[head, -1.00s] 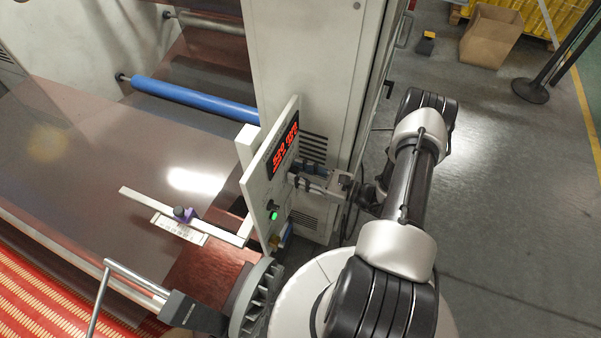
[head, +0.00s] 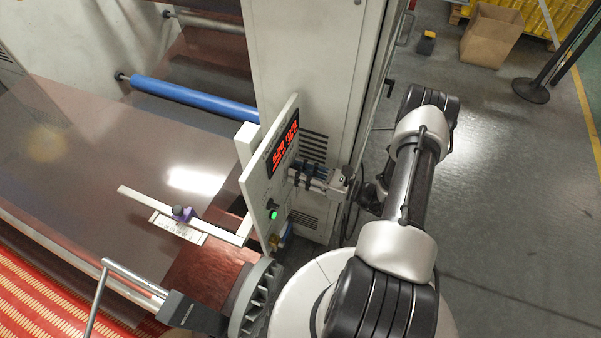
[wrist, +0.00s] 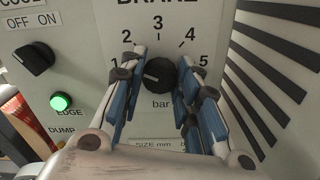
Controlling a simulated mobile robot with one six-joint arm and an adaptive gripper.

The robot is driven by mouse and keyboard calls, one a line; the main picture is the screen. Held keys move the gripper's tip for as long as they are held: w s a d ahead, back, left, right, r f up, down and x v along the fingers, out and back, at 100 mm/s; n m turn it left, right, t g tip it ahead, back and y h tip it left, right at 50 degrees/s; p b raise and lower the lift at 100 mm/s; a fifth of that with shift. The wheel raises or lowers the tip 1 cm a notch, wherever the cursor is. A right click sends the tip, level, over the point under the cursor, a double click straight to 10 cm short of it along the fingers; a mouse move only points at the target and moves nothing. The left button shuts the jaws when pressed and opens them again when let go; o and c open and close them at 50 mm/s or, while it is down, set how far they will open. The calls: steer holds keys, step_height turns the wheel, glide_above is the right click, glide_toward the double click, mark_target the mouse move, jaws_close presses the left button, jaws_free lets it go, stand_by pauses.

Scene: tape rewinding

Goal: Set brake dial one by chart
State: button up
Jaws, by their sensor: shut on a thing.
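The brake dial (wrist: 161,74) is a black knob on the grey panel (head: 254,190), under the word BRAKE, with a scale of 1 to 5 and "bar" below. Its pale mark points left, near the low end of the scale. My gripper (wrist: 157,70) has its blue-padded fingers on either side of the knob and is shut on it. In the head view my gripper (head: 306,174) reaches the panel's right face, and the dial is hidden there. Part of a chart (wrist: 160,144) headed "SIZE mm" shows below the dial, mostly covered by my fingers.
A black OFF/ON switch (wrist: 32,56) and a lit green button (wrist: 61,101) are left of the dial. A red digital display (head: 286,146) is on the panel. The vented machine cabinet (head: 305,75) stands behind.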

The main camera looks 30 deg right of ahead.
steer(key=shift+w+d+m+b, duration=0.1)
steer(key=shift+m+b, duration=0.3)
steer(key=shift+m, duration=4.75)
steer(key=shift+d+m+b, duration=0.1)
steer(key=shift+m+b, duration=0.25)
steer(key=shift+m, duration=4.8)
steer(key=o, duration=0.9)
steer(key=shift+o, duration=0.9)
steer(key=shift+s+d+f, duration=0.2)
steer(key=shift+s+d, duration=0.1)
steer(key=shift+s, duration=0.1)
steer(key=v, duration=1.1)
steer(key=shift+s+a+r, duration=0.1)
steer(key=shift+r, duration=0.05)
